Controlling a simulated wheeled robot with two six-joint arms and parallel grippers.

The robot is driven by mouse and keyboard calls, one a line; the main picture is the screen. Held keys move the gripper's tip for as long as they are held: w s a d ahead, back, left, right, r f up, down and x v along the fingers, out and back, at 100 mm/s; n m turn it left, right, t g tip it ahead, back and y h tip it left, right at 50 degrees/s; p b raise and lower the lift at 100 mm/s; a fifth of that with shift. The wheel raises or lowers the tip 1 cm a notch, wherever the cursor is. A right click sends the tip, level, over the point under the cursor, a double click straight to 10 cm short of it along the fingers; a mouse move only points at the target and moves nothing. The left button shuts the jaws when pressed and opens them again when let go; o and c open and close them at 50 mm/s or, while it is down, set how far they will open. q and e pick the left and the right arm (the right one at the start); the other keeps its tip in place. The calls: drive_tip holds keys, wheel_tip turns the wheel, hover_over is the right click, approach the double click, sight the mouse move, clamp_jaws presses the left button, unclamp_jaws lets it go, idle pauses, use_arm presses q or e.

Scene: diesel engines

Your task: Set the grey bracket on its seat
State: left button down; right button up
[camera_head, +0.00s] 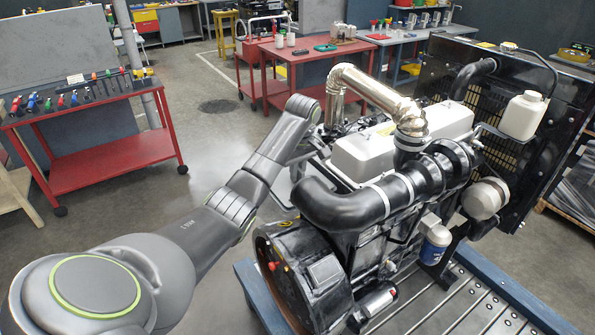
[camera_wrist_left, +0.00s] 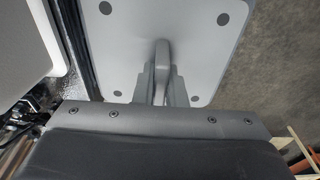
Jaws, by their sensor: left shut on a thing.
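The grey bracket (camera_wrist_left: 120,40) fills the upper middle of the left wrist view. It is a flat plate with rounded corners, a dark round spot near each corner and an upright rib in the middle. My left gripper (camera_wrist_left: 162,92) is shut on that rib. In the head view my left arm reaches to the far left side of the engine (camera_head: 345,215), and my left gripper (camera_head: 322,140) is partly hidden there. I cannot make out the bracket or its seat clearly in that view. My right gripper is in neither view.
A light grey engine cover (camera_head: 365,152) and a brass-coloured pipe (camera_head: 375,92) stand close to my left gripper. A black curved pipe (camera_head: 335,205) lies in front. The engine rests on a blue-edged stand (camera_head: 520,300). A red tool cart (camera_head: 110,160) stands at left, with open floor between.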

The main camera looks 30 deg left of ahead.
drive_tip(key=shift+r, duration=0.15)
use_arm(q)
drive_tip(key=c, duration=1.4)
unclamp_jaws()
drive_tip(key=shift+f, duration=0.1)
drive_tip(key=shift+c, duration=0.4)
